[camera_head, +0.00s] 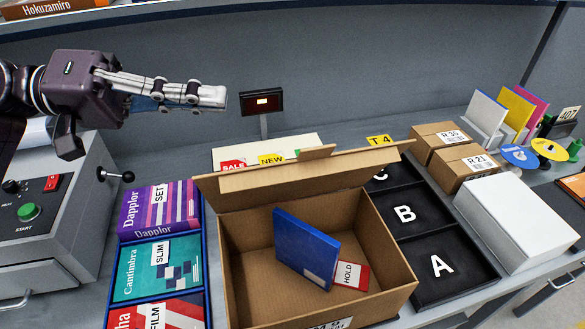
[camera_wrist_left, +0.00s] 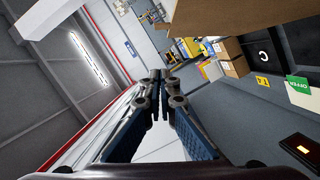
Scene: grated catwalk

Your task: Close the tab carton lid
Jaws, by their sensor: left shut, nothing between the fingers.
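The brown tab carton (camera_head: 245,268) stands open on the counter, its opening facing up. Its lid (camera_head: 300,174) is raised along the far edge, with a small tab (camera_head: 317,152) at the top. Inside are a tilted blue box (camera_head: 305,248) and a red-and-white HOLD card (camera_head: 351,275). My left gripper (camera_head: 218,97) is shut and empty, up and to the left behind the lid, apart from it. In the left wrist view its fingers (camera_wrist_left: 160,82) are together, and a brown cardboard surface (camera_wrist_left: 225,14) shows at the top. My right gripper is not in view.
Left of the carton lie boxed items (camera_head: 158,270) and a grey machine (camera_head: 50,225) with a lever. Right are black lettered trays (camera_head: 437,262), small cartons (camera_head: 463,164) and a white box (camera_head: 515,220). A small display (camera_head: 262,101) stands behind the carton.

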